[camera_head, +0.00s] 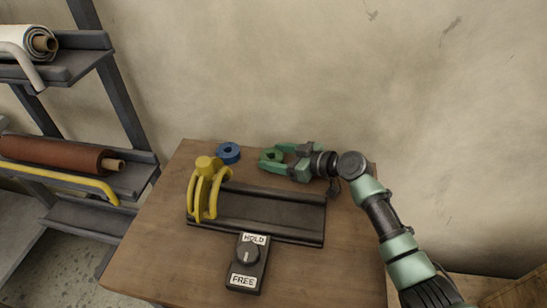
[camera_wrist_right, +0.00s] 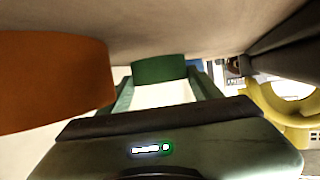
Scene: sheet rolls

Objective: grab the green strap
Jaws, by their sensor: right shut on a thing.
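The green strap (camera_head: 272,156) is a small rolled ring at the back of the wooden table. It also shows in the right wrist view (camera_wrist_right: 158,69), between the two fingers. My right gripper (camera_head: 275,155) reaches in from the right and is shut on the green strap. From these views I cannot tell whether the strap is lifted clear of the table. My left gripper is in neither view.
A blue roll (camera_head: 229,153) lies just left of the green strap. In front are a black cradle (camera_head: 270,212), a yellow curved clamp (camera_head: 207,188) and a HOLD/FREE knob box (camera_head: 247,262). A rack with rolls (camera_head: 60,155) stands left. An orange surface (camera_wrist_right: 50,82) is close in the wrist view.

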